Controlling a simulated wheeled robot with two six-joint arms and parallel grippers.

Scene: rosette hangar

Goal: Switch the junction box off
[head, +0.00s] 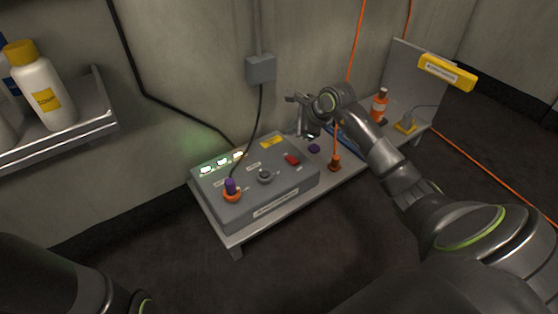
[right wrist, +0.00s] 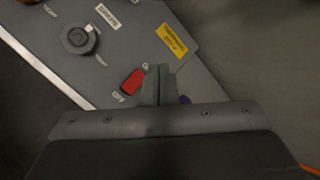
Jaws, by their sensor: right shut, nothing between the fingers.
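The grey junction box (head: 255,190) sits on a low bench against the wall. The fingers partly cover the opposite label. My right gripper (head: 303,128) is empty, above the box's far right side; contact cannot be told. My left gripper is out of view.
A black cable (head: 260,105) runs from a wall box (head: 261,68) down to the plug. An orange cord with an orange connector (head: 335,163) hangs right of the junction box. An orange bottle (head: 379,105) stands further right. A shelf (head: 95,125) with bottles juts out at left.

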